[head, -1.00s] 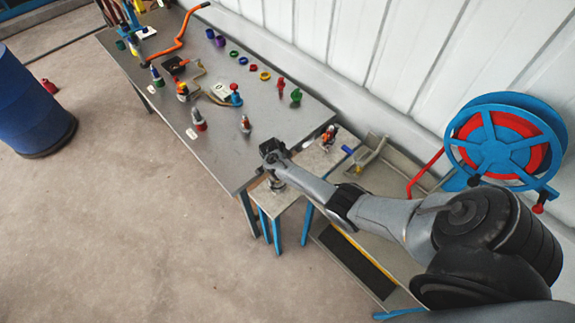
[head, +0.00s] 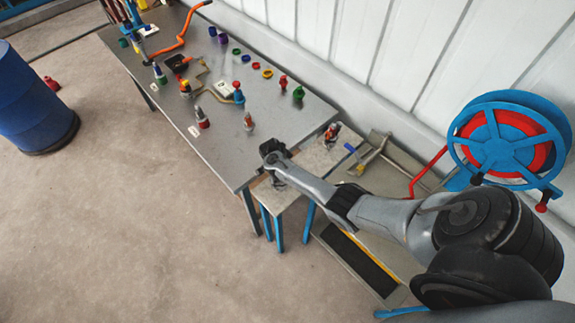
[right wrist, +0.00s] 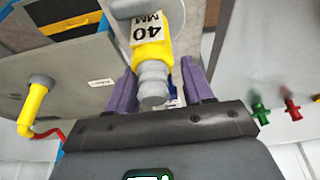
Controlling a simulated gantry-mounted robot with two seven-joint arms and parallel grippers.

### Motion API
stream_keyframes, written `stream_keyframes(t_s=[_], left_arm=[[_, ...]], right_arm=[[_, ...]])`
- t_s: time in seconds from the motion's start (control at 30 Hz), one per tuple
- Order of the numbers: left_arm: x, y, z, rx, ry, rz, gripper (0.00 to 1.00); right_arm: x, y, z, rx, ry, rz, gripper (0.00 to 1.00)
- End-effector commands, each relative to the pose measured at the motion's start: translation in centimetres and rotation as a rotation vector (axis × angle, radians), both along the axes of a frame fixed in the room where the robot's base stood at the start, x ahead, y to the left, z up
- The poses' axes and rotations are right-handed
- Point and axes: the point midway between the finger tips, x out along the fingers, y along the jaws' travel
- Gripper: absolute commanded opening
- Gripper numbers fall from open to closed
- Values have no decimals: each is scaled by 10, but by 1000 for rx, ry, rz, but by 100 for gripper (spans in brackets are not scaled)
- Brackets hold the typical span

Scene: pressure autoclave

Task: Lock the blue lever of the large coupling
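My right gripper (right wrist: 160,92) has its two purple fingers apart. A yellow fitting marked 40 MM (right wrist: 150,50) with a grey end reaches in between them; I cannot tell whether the fingers touch it. A small blue part (right wrist: 172,95) shows behind the grey end, mostly hidden, and I cannot tell whether it is a lever. In the head view my right arm reaches over the small stand, its hand (head: 275,180) pointing down. A blue-ended handle (head: 350,148) shows right of the stand; I cannot tell which coupling it belongs to. My left gripper is out of view.
The long grey table (head: 255,150) holds several couplings, coloured rings and an orange bent bar (head: 178,40). A red and grey fitting (head: 332,133) stands at the stand's far end. A blue hose reel (head: 508,140) is on the right. The floor at left is mostly open.

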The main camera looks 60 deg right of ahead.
Motion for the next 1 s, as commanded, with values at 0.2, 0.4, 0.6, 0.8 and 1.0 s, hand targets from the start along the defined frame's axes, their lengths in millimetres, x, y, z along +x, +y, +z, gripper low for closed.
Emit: stream_keyframes(t_s=[0.2,0.4,0.6,0.8,1.0], left_arm=[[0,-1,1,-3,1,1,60],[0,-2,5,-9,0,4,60],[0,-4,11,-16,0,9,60],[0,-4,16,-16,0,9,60],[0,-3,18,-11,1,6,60]], right_arm=[[0,-3,2,-2,-2,-3,51],[2,0,14,-5,-3,-5,51],[4,11,43,-6,-4,-3,51],[7,22,75,-6,-4,-2,51],[9,31,95,-6,-2,-2,51]])
